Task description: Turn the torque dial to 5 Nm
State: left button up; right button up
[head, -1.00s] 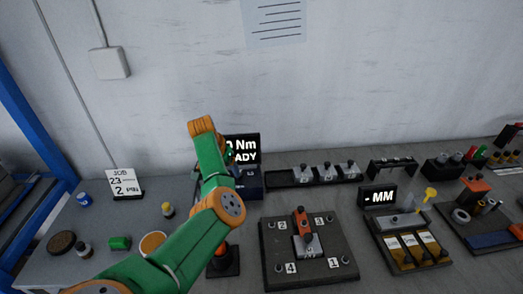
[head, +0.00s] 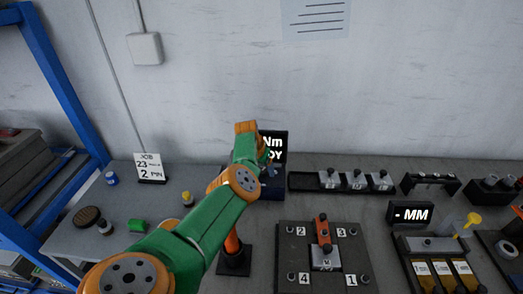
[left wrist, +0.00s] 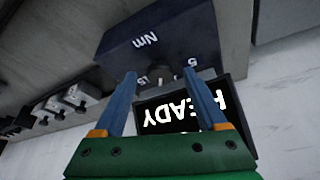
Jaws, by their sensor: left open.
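The dark blue torque unit (left wrist: 165,42) fills the top of the left wrist view, with "Nm" and small scale marks, including a "5", on its face. Its black display (left wrist: 185,112) shows "READY", upside down there. In the head view the display (head: 273,147) is partly hidden by my left arm, and so is the unit (head: 272,190). My left gripper (left wrist: 160,78) is open, its two blue fingers at the unit's scale face.
A job card (head: 150,168) reads 23 and 2 PIN. A numbered fixture board (head: 285,262) with an orange-handled clamp (head: 322,232) lies to the right of my arm. A black rack (head: 300,182) stands behind it.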

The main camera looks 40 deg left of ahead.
pick_arm(q)
jog(key=shift+s+r, duration=0.1)
jog(key=shift+s, duration=0.05)
jog(key=c, duration=0.6)
grip_shut()
